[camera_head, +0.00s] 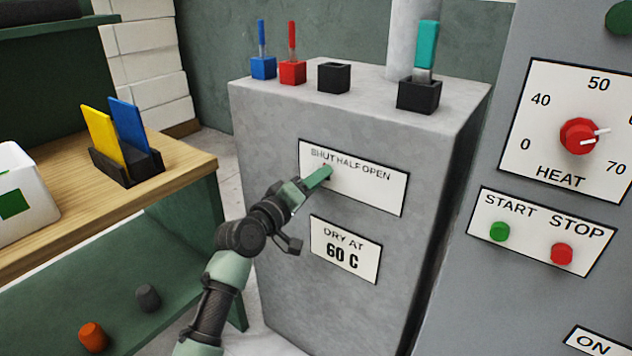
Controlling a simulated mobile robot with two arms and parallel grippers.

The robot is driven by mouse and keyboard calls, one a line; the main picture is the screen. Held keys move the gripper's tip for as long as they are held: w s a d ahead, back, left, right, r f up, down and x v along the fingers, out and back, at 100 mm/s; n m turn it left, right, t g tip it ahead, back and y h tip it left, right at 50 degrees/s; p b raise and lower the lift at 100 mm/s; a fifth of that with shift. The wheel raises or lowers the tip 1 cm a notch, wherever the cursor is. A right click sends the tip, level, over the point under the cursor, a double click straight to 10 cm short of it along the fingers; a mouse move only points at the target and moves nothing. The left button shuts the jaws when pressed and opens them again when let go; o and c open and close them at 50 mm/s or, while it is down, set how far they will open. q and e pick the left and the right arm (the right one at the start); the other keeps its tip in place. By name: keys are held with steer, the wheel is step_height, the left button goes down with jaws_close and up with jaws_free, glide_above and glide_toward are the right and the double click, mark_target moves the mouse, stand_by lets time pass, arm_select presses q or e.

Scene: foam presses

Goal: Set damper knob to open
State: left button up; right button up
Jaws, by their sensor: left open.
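The damper label (378,188) is a white plate reading SHUT, HALF, OPEN on the front of a grey metal cabinet (270,130). My left gripper (322,177) is at the left part of this plate, below the words SHUT and HALF. Its green fingertips are at or very close to the plate. The damper knob is hidden behind the fingertips, apart from perhaps a small dark bit at their upper edge, so its setting cannot be read. I cannot tell whether the fingers touch it. My right gripper is not in view.
A DRY AT 60 C plate (345,250) is just below my gripper. Sockets with coloured levers stand on the cabinet top. At right is a panel with a red HEAT knob (579,136), green START (499,231) and red STOP (562,253) buttons. A wooden bench (180,165) is at left.

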arm_select(q)
jaws_close()
stand_by(1.3)
